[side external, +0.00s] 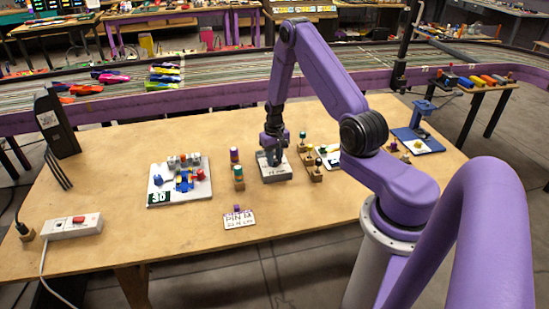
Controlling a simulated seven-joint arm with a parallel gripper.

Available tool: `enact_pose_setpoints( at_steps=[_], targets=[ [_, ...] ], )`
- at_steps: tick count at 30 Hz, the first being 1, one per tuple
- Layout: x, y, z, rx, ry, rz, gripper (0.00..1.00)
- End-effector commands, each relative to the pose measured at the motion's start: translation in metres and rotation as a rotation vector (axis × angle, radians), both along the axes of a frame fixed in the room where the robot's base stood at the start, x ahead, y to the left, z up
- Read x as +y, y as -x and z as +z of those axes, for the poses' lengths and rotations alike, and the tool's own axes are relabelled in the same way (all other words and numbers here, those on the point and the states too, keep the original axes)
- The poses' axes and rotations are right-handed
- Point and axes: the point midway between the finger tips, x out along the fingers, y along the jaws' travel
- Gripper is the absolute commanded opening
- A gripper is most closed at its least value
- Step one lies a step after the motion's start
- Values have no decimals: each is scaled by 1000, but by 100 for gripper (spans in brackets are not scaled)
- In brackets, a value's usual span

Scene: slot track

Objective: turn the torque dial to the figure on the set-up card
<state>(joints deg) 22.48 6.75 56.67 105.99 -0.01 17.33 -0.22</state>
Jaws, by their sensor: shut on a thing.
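My gripper (273,150) points down at a small grey block (275,170) near the middle of the wooden table. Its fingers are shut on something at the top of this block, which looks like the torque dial. The dial is hidden by the fingers, and its setting cannot be read. A white card (239,220) leans in front, to the left of the block, with a small purple piece at its top. It looks like the set-up card; it carries dark lettering, its first line starting with "PIN", but the figure is too small to read surely.
A white plate (155,172) with coloured parts and a dark "30" label lies left. Two stacked coloured pieces (238,171) stand close left of the block, small wooden-based tools (310,162) close right. A power strip (75,226) lies front left.

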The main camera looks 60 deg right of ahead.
Motion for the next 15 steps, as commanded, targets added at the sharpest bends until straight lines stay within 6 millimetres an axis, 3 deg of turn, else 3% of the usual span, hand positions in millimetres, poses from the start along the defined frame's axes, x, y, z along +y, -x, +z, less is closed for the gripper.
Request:
enact_pose_setpoints(
  at_steps=[15],
  targets=[
    [0, 0, 0, 1, 0, -37, 0]
  ],
)
